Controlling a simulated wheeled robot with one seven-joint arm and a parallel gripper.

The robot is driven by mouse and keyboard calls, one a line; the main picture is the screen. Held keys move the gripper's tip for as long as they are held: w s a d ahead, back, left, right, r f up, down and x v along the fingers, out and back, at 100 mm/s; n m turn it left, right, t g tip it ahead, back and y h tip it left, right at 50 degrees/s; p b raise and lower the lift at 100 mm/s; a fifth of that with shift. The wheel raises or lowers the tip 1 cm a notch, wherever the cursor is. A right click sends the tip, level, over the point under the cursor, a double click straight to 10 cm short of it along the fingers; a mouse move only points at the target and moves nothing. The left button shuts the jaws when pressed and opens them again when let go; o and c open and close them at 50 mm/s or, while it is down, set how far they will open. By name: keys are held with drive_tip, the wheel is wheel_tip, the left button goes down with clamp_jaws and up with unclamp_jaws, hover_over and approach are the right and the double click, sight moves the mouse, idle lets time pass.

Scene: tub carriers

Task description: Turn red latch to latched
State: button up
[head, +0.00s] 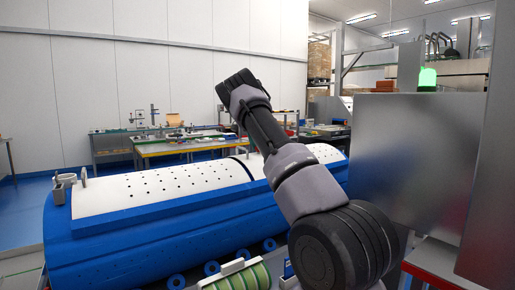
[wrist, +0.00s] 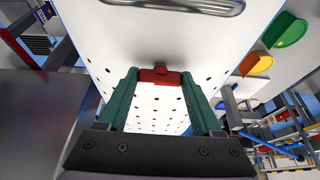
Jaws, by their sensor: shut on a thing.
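The red latch (wrist: 160,77) shows in the wrist view as a small red block with a short raised knob. It sits against a white panel with rows of dark holes (wrist: 160,104). My gripper (wrist: 159,74) has its two green fingers on either side of the latch, shut on it with the tips at its ends. Whether the latch stands latched or not, I cannot tell. In the head view my arm crosses the middle, and neither my gripper nor the red latch can be made out.
A long blue tub carrier (head: 130,236) with a white perforated cover (head: 150,190) lies left of my arm. A grey metal cabinet (head: 410,165) stands close on the right, with a green lamp (head: 427,79) above. A yellow-edged workbench (head: 190,145) stands behind the carrier.

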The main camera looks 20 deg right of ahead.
idle(0.4)
drive_tip(key=o, duration=1.4)
drive_tip(key=shift+c, duration=0.2)
drive_tip(key=shift+r, duration=0.15)
drive_tip(key=v, duration=1)
drive_tip(key=shift+r, duration=0.3)
drive_tip(key=shift+a, duration=0.1)
